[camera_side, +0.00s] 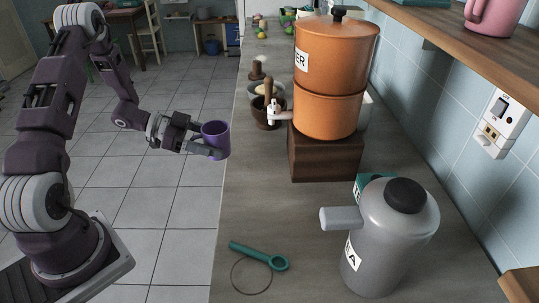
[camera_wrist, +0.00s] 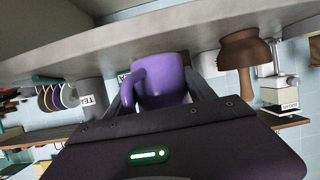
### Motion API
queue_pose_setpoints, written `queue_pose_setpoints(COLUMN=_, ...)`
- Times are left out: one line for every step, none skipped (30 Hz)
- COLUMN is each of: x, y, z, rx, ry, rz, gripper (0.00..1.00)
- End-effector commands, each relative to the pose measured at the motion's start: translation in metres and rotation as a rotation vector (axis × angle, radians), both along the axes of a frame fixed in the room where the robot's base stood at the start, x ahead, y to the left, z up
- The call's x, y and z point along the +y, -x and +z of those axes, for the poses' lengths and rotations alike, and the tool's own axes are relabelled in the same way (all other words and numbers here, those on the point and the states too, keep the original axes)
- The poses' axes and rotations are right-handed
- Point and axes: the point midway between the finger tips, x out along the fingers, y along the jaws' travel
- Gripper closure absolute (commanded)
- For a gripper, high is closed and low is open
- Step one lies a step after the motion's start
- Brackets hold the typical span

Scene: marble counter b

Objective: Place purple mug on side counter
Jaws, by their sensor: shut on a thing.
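The purple mug (camera_side: 217,138) is held upright by my gripper (camera_side: 205,142), out past the left edge of the grey counter (camera_side: 240,195) in the side view. My gripper is shut on the mug. In the wrist view the mug (camera_wrist: 163,80) sits between the fingers of my gripper (camera_wrist: 160,95), with its handle toward the left. The mug is apart from the counter, over the floor side as seen from the side camera.
A copper water dispenser (camera_side: 325,75) stands on a dark wooden block (camera_side: 325,155). A grey kettle-like jug (camera_side: 390,235) and a teal strainer (camera_side: 262,258) are nearer. A mortar bowl (camera_side: 266,113) lies beyond. The counter's left strip between the strainer and bowl is clear.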

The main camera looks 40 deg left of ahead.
Motion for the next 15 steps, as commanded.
queue_pose_setpoints(x=-0.009, y=-0.008, z=0.001, rx=-0.002, ry=0.001, rz=-0.006, gripper=0.94)
queue_pose_setpoints(x=-0.014, y=-0.013, z=0.001, rx=-0.002, ry=0.001, rz=-0.004, gripper=0.94)
queue_pose_setpoints(x=-0.022, y=-0.02, z=0.001, rx=-0.001, ry=0.001, rz=-0.005, gripper=0.94)
queue_pose_setpoints(x=-0.028, y=-0.026, z=0.001, rx=-0.001, ry=0.0, rz=-0.006, gripper=0.94)
queue_pose_setpoints(x=-0.034, y=-0.032, z=0.001, rx=-0.002, ry=0.0, rz=-0.007, gripper=0.94)
queue_pose_setpoints(x=-0.043, y=-0.041, z=0.001, rx=-0.002, ry=0.0, rz=-0.007, gripper=0.94)
queue_pose_setpoints(x=-0.049, y=-0.047, z=0.001, rx=-0.003, ry=0.0, rz=-0.006, gripper=0.94)
queue_pose_setpoints(x=-0.056, y=-0.054, z=0.001, rx=-0.003, ry=0.0, rz=-0.007, gripper=0.94)
queue_pose_setpoints(x=-0.064, y=-0.062, z=0.001, rx=-0.002, ry=0.0, rz=-0.007, gripper=0.94)
queue_pose_setpoints(x=-0.069, y=-0.068, z=0.001, rx=-0.003, ry=0.0, rz=-0.006, gripper=0.94)
queue_pose_setpoints(x=-0.074, y=-0.073, z=0.001, rx=-0.002, ry=-0.001, rz=-0.005, gripper=0.94)
queue_pose_setpoints(x=-0.08, y=-0.078, z=0.001, rx=-0.002, ry=0.001, rz=-0.005, gripper=0.94)
queue_pose_setpoints(x=-0.083, y=-0.082, z=0.001, rx=-0.002, ry=0.001, rz=-0.004, gripper=0.94)
queue_pose_setpoints(x=-0.086, y=-0.085, z=0.001, rx=-0.002, ry=0.0, rz=-0.004, gripper=0.94)
queue_pose_setpoints(x=-0.089, y=-0.088, z=0.0, rx=-0.002, ry=-0.001, rz=-0.003, gripper=0.94)
